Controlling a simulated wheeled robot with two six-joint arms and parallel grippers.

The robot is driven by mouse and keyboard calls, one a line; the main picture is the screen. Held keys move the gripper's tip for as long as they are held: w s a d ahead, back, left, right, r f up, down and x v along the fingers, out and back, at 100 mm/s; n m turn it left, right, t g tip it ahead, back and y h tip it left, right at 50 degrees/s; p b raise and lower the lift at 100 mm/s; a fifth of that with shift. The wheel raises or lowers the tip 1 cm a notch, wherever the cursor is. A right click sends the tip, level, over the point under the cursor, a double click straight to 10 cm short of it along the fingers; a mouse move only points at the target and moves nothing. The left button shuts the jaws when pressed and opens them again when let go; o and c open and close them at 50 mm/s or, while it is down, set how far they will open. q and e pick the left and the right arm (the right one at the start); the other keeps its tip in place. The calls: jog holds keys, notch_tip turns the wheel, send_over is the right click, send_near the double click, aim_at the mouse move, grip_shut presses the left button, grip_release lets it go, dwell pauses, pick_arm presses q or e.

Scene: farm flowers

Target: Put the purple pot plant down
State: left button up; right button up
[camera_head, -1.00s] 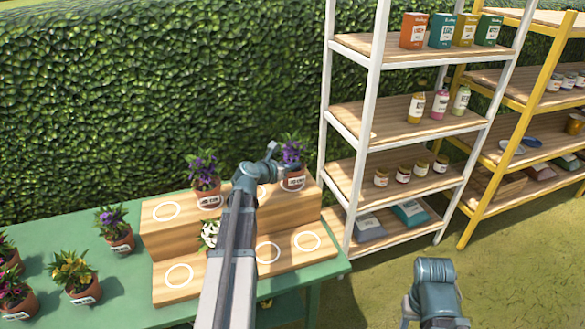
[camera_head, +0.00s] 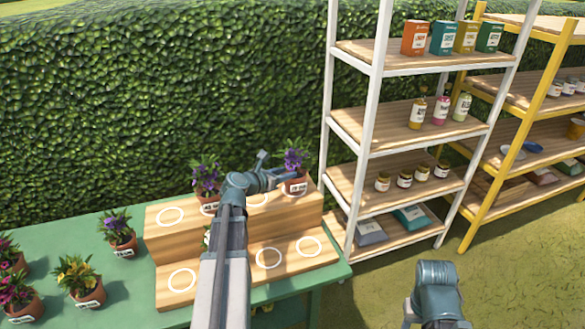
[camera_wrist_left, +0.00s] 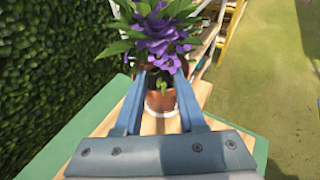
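A purple pot plant (camera_head: 296,186) in a terracotta pot stands upright at the right end of the upper step of a wooden stand (camera_head: 180,242). It also shows in the left wrist view (camera_wrist_left: 159,98), over a white ring. My left gripper (camera_head: 276,166) is open just left of this pot, its two fingers spread apart. In the wrist view the fingers (camera_wrist_left: 161,74) point toward the pot, one on each side of it in the picture. Whether they touch it is unclear. My right gripper is out of view; only my right arm shows at the lower right.
Another purple plant (camera_head: 206,182) stands further left on the upper step. Several potted plants stand on the green table (camera_head: 135,280) at left. Empty white rings (camera_head: 268,257) mark the steps. A white shelf (camera_head: 355,130) rises close on the right; a hedge is behind.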

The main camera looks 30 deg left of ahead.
pick_arm(q)
jog(key=p+v, duration=0.1)
jog(key=v, duration=0.5)
jog(key=shift+s+p, duration=0.3)
jog(key=shift+p, duration=0.05)
jog(key=s+d+f+m+g+h, duration=0.15)
jog(key=d+f+m+g, duration=0.3)
jog(key=d+m, duration=0.7)
jog(key=s+d+f+m+g+h, duration=0.15)
jog(key=d+f+m+g, duration=0.5)
jog(key=d, duration=0.85)
jog(key=s+d+f+m+g+y, duration=0.3)
jog(key=s+d+m+y, duration=0.3)
jog(key=s+d+m, duration=0.6)
jog(key=s+m, duration=0.1)
jog(key=m, duration=0.7)
